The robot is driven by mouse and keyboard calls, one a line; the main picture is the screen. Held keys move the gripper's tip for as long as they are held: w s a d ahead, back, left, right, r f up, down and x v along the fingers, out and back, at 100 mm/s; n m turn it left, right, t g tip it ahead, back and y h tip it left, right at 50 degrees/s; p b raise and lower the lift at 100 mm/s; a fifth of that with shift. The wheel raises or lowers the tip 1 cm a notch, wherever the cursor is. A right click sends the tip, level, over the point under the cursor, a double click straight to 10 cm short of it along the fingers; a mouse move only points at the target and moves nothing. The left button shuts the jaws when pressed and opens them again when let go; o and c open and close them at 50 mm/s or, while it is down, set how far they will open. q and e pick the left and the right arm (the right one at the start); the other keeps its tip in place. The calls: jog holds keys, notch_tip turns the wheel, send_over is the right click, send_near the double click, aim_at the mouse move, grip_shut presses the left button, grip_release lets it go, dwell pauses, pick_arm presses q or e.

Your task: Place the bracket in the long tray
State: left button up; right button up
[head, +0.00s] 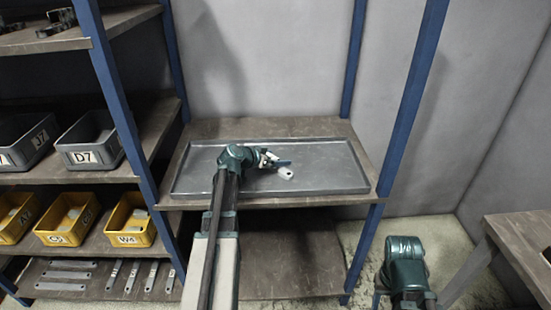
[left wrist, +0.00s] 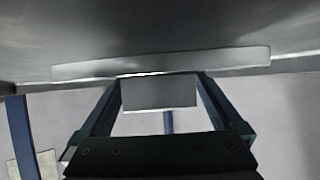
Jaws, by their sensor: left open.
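The long tray (head: 335,178) is a shallow grey metal tray on the middle shelf of the blue-posted rack. My left gripper (head: 282,163) is over its middle, with its jaws open. A light grey bracket (head: 286,172) with a hole near its end is in the tray area, partly hidden by the gripper. In the left wrist view, the bracket (left wrist: 160,66) runs crosswise just beyond the open fingers (left wrist: 160,78), close to a dark grey surface. Whether it touches the fingers cannot be told. My right gripper is not in view.
Blue posts (head: 402,100) flank the shelf. On the left stand grey bins (head: 88,155) and yellow bins (head: 68,237), with several flat brackets (head: 128,275) below. A bench (head: 520,240) is at right. The tray's right half is clear.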

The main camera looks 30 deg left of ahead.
pick_arm(q)
jog(key=p+v, duration=0.5)
jog(key=v, duration=0.7)
jog(key=shift+w+d+r+p, duration=0.1)
jog(key=shift+d+p, duration=0.05)
jog(key=shift+p, duration=0.15)
jog(key=shift+s, duration=0.2)
